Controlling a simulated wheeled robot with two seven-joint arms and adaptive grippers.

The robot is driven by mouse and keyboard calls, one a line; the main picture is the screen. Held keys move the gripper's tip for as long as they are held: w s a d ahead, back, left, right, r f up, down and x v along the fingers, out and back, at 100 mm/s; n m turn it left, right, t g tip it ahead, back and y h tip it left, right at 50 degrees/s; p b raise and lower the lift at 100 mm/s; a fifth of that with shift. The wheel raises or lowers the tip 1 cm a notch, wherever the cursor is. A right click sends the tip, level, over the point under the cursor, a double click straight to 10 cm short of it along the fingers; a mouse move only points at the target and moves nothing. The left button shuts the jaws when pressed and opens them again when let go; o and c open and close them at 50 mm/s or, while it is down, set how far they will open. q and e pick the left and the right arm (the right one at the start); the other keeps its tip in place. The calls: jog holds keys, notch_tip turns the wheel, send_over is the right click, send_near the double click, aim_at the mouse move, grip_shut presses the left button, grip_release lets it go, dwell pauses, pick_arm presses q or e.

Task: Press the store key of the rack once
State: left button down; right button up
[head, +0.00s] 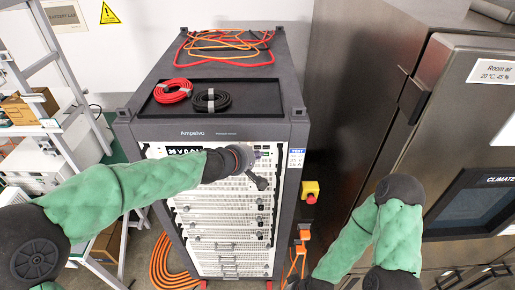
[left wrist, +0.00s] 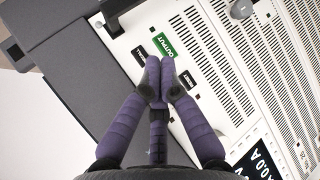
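The rack (head: 215,128) is a tall dark cabinet with white front units, in the middle of the head view. My left gripper (head: 259,181) is in front of its upper front panel and hides part of it. In the left wrist view, the left gripper (left wrist: 160,64) is shut and empty, its purple fingertips together at a group of keys. A green OUTPUT key (left wrist: 166,44) is just beyond the tips, with a black key (left wrist: 139,54) to the left and another black key (left wrist: 187,79) to the right. The black keys' labels are too small to read surely. Contact cannot be told.
A red and yellow emergency stop (head: 310,190) is on the rack's right side. Coiled cables (head: 173,90) lie on top. A steel climate chamber (head: 440,120) stands close on the right, a ladder (head: 60,70) on the left.

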pick_arm(q)
jog(key=s+b, duration=0.1)
jog(key=s, duration=0.4)
dwell(0.5)
dwell(0.6)
jog(key=s+a+f+m+g+y+b, duration=0.1)
jog(key=s+a+f+b, duration=0.15)
jog(key=f, duration=0.95)
jog(key=s+a+f+m+g+y+b, duration=0.1)
jog(key=a+f+m+g+b, duration=0.2)
jog(key=f, duration=0.9)
jog(key=s+a+f+y+b, duration=0.15)
jog(key=f+b, duration=0.25)
jog(key=f, duration=0.7)
jog(key=s+f+m+g+b, duration=0.1)
jog(key=s+f+m+b, duration=0.1)
jog(key=s+f, duration=0.4)
jog(key=s+a+f+m+g+b, duration=0.1)
jog(key=s+f+m+g+b, duration=0.1)
jog(key=s+f+b, duration=0.2)
jog(key=s+a+f+m+g+h+b, duration=0.1)
jog(key=s+f+b, duration=0.3)
jog(key=s+f, duration=0.5)
notch_tip(320, 180, down, 9)
jog(key=shift+s+a+f+m+g, duration=0.1)
jog(key=shift+s+a+m+g, duration=0.15)
jog(key=shift+m+g, duration=0.35)
